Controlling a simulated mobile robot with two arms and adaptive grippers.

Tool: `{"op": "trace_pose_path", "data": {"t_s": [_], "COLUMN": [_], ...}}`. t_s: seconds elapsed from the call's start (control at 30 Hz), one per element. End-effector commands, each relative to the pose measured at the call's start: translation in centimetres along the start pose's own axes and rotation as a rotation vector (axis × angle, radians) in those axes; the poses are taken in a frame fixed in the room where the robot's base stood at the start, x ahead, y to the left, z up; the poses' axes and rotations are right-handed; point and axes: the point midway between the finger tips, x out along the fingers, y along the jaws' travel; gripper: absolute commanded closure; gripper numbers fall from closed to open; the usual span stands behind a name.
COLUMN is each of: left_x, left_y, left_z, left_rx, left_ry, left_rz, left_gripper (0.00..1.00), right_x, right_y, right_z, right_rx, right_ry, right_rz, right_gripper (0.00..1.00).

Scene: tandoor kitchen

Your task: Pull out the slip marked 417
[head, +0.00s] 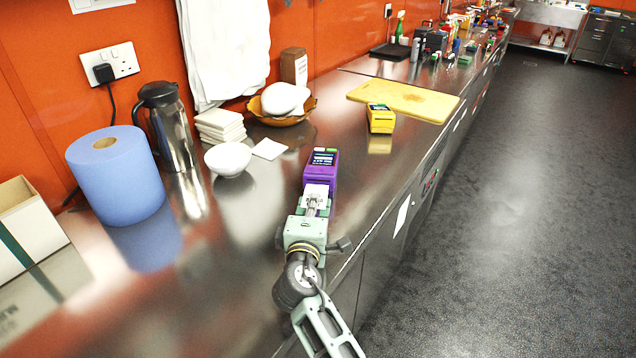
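A small purple machine (321,165) with a dark screen stands on the steel counter. A white slip (317,190) shows at its near side; no number on it can be read. My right gripper (315,203) points away from me at this slip, with its narrow fingers close together at the slip's near end. Whether they are shut on the slip is too small to tell. A yellow machine (381,118) of similar shape stands farther back. My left gripper is not in view.
Left of the purple machine are a white bowl (228,159), a stack of white squares (219,127), a steel jug (166,125) and a blue paper roll (116,178). A yellow cutting board (405,101) lies behind. The counter's front edge is close on the right.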

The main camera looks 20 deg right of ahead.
Motion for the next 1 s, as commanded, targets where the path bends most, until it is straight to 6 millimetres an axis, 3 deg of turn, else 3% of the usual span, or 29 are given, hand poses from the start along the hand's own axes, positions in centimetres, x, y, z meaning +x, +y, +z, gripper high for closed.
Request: {"op": "trace_pose_path", "data": {"t_s": [0.33, 1.0], "left_x": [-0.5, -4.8], "left_y": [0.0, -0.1], "left_z": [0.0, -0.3], "left_rx": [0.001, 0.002], "left_ry": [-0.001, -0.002], "left_rz": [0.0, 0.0], "left_gripper": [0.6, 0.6], "right_x": [-0.2, -2.3], "right_y": [0.5, 5.0], "right_z": [0.0, 0.0], "right_rx": [0.0, 0.0], "right_ry": [0.001, 0.001], "right_rz": [0.0, -0.001], "right_gripper": [1.0, 1.0]}}
